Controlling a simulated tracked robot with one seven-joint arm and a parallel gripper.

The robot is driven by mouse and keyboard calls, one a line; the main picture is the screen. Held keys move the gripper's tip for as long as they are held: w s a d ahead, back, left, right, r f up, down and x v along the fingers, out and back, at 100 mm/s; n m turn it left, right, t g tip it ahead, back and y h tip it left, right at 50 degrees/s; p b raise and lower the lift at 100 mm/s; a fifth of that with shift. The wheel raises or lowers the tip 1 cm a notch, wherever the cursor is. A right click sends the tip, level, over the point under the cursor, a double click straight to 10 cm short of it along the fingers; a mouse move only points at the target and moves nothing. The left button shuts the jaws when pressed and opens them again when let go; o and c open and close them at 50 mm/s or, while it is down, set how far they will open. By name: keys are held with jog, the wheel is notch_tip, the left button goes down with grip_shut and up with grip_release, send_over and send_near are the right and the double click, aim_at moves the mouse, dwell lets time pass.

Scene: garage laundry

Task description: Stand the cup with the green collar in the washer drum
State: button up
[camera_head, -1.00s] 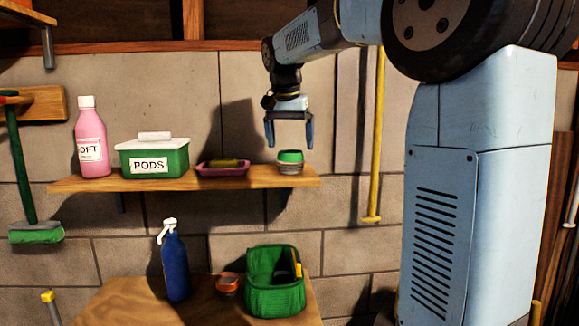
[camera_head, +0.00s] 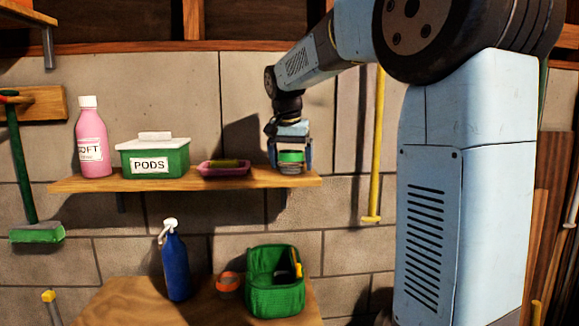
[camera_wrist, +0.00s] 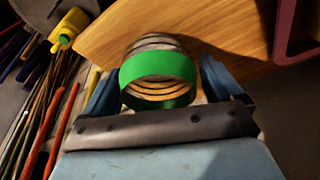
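The cup with the green collar (camera_head: 290,157) stands upright near the right end of the wooden wall shelf (camera_head: 120,185). In the wrist view its green collar (camera_wrist: 160,68) and ribbed inside lie between my fingers. My gripper (camera_head: 290,160) is pointing down over the cup, one finger on each side of it. In the wrist view my gripper (camera_wrist: 160,88) is open, with a gap between the cup and at least the right finger. The washer drum is not in view.
A pink dish (camera_head: 222,168) stands left of the cup, then a green PODS box (camera_head: 155,157) and a pink bottle (camera_head: 91,140). Below, a lower wooden surface (camera_head: 120,300) holds a blue spray bottle (camera_head: 174,265), an orange-rimmed container (camera_head: 228,284) and a green caddy (camera_head: 275,298).

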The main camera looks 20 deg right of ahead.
jog(key=c, duration=1)
